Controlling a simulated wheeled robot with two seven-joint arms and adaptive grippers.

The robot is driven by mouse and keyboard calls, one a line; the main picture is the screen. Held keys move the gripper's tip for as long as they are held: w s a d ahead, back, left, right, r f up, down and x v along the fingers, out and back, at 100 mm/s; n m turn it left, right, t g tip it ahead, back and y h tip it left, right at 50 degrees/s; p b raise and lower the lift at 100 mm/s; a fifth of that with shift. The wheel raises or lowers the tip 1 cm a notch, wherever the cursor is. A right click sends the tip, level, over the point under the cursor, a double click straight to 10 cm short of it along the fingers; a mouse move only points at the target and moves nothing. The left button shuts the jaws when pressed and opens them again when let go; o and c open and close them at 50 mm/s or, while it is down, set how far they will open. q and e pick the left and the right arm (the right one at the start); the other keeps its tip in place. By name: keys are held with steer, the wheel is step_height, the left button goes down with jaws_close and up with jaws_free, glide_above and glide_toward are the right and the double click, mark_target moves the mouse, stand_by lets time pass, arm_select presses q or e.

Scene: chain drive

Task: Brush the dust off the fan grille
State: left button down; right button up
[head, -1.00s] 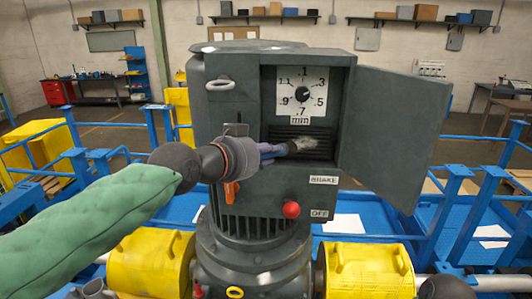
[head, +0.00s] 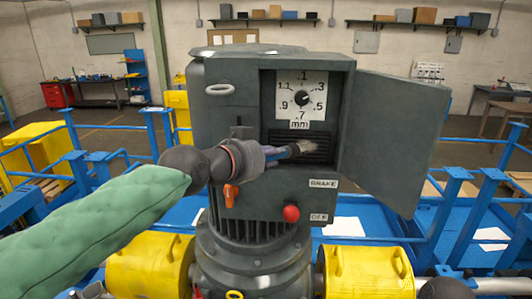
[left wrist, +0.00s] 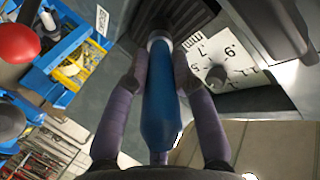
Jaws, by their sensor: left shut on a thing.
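The fan grille (head: 318,157) is a dark slatted vent inside the open front box of the grey machine, below a white dial (head: 302,97). My left gripper (head: 280,152) is shut on a brush with a blue handle (left wrist: 160,105); both fingers flank the handle in the left wrist view. The brush's pale bristles (head: 308,147) point right and lie over the upper part of the grille in the head view. I cannot tell whether they touch it. Dust cannot be made out. The grille shows partly in the left wrist view (left wrist: 182,22).
The open door (head: 395,140) of the box stands out on the right. A red knob (head: 291,213) and an orange lever (head: 231,193) project below the grille. Yellow blocks (head: 150,265) flank the machine's base, with blue railings around.

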arm_select(q)
steer(key=shift+s+d+r+p, duration=0.1)
steer(key=shift+d+p, duration=0.6)
steer(key=shift+d, duration=1.6)
steer(key=shift+d+b, duration=0.75)
steer(key=shift+d, duration=0.15)
